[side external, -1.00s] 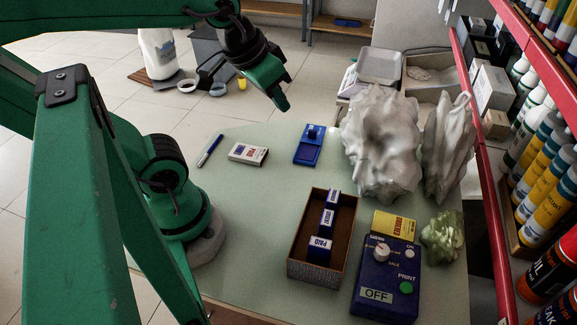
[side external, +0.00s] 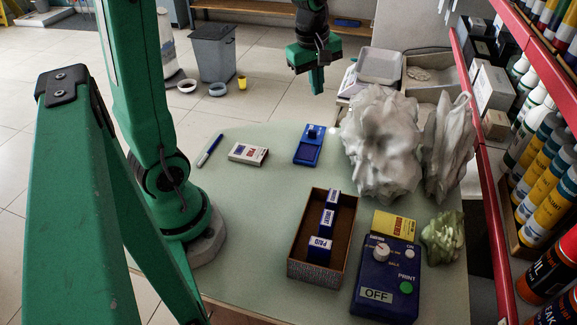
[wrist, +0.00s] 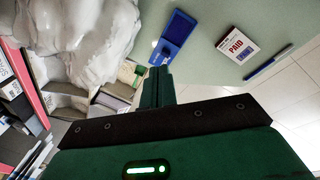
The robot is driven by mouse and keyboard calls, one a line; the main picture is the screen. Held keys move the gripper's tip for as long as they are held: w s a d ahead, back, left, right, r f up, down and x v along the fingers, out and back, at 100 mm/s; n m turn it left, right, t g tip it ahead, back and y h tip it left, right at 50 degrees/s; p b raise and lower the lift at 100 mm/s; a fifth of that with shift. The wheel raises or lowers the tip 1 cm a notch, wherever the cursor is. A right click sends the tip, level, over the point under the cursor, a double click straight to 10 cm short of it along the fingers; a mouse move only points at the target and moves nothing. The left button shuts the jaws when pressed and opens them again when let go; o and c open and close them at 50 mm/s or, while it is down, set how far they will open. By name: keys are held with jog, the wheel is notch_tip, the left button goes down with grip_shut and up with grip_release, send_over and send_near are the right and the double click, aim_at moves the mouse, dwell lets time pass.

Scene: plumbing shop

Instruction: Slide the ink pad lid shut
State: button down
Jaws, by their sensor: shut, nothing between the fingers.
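The blue ink pad (side external: 308,158) lies on the pale green table near its far edge. Its lid (side external: 312,132), with a raised dark knob, sits at the far end. A darker pad area shows at the near end, so the lid looks open. The wrist view also shows the ink pad (wrist: 176,36), with the knob at its lower end, just above my fingertips in the picture. My gripper (side external: 317,92) is shut and empty, pointing down, above and beyond the ink pad, and apart from it. In the wrist view my shut fingers (wrist: 157,75) point toward the pad.
A white PAID box (side external: 248,153) and a blue marker (side external: 210,150) lie left of the pad. Large crumpled grey-white lumps (side external: 382,145) stand close at its right. A brown box (side external: 342,240) of labelled blocks and a blue control box (side external: 386,278) are nearer. Table left of centre is clear.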

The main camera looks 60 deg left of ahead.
jog(key=w+a+f+n+g, duration=0.2)
jog(key=w+a+f+n, duration=0.3)
jog(key=a+f+n, duration=0.3)
jog(key=shift+w+f+n, duration=0.25)
jog(key=shift+f+n, duration=0.7)
jog(key=shift+n, duration=0.05)
jog(key=shift+f, duration=0.15)
